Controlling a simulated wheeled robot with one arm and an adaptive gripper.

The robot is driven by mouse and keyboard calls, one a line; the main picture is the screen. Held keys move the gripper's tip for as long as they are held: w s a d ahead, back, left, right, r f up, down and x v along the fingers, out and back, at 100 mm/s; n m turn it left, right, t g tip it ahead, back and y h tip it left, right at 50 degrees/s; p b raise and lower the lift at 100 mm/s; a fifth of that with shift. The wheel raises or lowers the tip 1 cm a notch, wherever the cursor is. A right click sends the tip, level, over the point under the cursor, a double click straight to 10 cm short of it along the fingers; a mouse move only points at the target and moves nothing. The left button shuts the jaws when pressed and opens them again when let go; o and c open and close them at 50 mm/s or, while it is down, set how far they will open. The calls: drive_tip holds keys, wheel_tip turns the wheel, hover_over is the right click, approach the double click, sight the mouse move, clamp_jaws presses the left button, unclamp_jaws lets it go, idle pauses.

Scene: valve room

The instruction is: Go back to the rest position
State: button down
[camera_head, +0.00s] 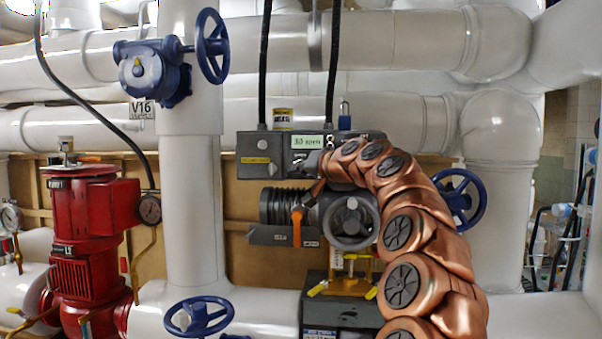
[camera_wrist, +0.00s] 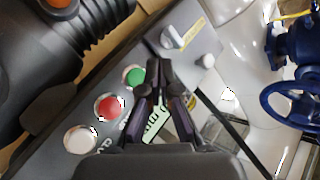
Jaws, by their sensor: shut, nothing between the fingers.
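My gripper (camera_wrist: 160,84) is shut and empty in the wrist view. It is over the face of a grey control box, close to its green button (camera_wrist: 133,75); I cannot tell whether the fingertips touch the box. A red button (camera_wrist: 109,106) and a white button (camera_wrist: 80,139) are in the same row. A lit display (camera_wrist: 157,121) is partly hidden behind the fingers. The fingers are hard to make out there.
A grey handwheel (camera_head: 351,222) and an orange lever (camera_head: 297,228) are just below my gripper. A blue wheel (camera_head: 459,199) is behind the arm at right. A red pump (camera_head: 85,225) stands at left. Black cables (camera_head: 334,60) hang above the box. White pipes fill the background.

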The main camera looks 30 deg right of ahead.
drive_tip(key=shift+s+a+b, duration=0.3)
drive_tip(key=shift+s+a, duration=0.25)
drive_tip(key=shift+s, duration=0.2)
drive_tip(key=s+a+f+n+g+y, duration=0.2)
drive_tip(key=a+f, duration=0.3)
drive_tip(key=a, duration=0.4)
drive_tip(key=s+a+f+n+g+y, duration=0.1)
drive_tip(key=a+f+g, duration=0.2)
drive_tip(key=a+f, duration=0.35)
drive_tip(key=s+a+f+n+g, duration=0.2)
drive_tip(key=s+a+f+g, duration=0.2)
drive_tip(key=s+a+f, duration=0.7)
drive_tip(key=s+a+f+n+g+h, duration=0.1)
drive_tip(key=s+a+f+g, duration=0.3)
drive_tip(key=s+f, duration=0.75)
drive_tip(key=s+d+f+g+h, duration=0.1)
drive_tip(key=s+f, duration=0.4)
drive_tip(key=s, duration=0.5)
drive_tip(key=s+d+f+g+h, duration=0.2)
drive_tip(key=s+f+g, duration=0.2)
drive_tip(key=s, duration=0.6)
wheel_tip(320, 180, down, 2)
drive_tip(key=shift+s+d+f, duration=0.15)
drive_tip(key=shift+d+f, duration=0.05)
drive_tip(key=shift+d, duration=0.1)
